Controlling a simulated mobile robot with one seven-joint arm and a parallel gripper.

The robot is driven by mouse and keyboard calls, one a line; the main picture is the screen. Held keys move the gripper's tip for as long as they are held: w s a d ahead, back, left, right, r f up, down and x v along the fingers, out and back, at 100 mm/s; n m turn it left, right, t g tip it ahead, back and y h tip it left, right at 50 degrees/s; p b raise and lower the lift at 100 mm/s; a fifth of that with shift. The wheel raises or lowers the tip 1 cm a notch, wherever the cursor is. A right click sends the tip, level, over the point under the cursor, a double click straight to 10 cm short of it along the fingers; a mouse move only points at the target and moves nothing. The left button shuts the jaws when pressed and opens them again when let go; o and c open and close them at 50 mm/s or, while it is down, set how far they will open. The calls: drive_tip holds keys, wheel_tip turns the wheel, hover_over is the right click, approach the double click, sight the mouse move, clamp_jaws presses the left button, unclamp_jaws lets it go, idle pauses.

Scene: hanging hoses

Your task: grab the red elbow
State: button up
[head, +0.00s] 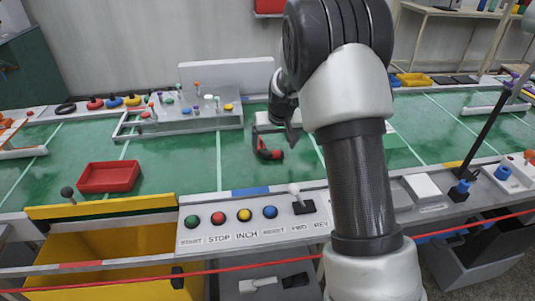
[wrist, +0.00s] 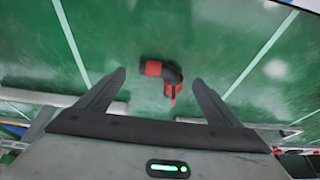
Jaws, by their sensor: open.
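The red elbow (head: 268,150) lies on the green table surface in the head view, just below and left of my gripper (head: 278,124). It has red ends and a dark middle bend. In the wrist view the elbow (wrist: 163,74) lies ahead of my gripper (wrist: 158,78), its bend roughly between the lines of the two fingers. My gripper is open and empty. I see no contact between the fingers and the elbow. The arm hides part of the table to the right of the gripper in the head view.
A red tray (head: 109,177) stands on the table at the left. A grey fixture with colored parts (head: 190,122) stands at the back. A control panel with buttons (head: 245,224) and a lever lies along the front edge. The green surface around the elbow is clear.

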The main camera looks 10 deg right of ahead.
sight(272, 155)
drive_tip(key=b+x, duration=0.1)
drive_tip(key=x, duration=0.4)
drive_tip(key=shift+s+a, duration=0.1)
drive_tip(key=shift+a, duration=0.05)
drive_tip(key=shift+c, duration=0.5)
drive_tip(key=shift+r, duration=0.1)
drive_tip(key=c, duration=1.3)
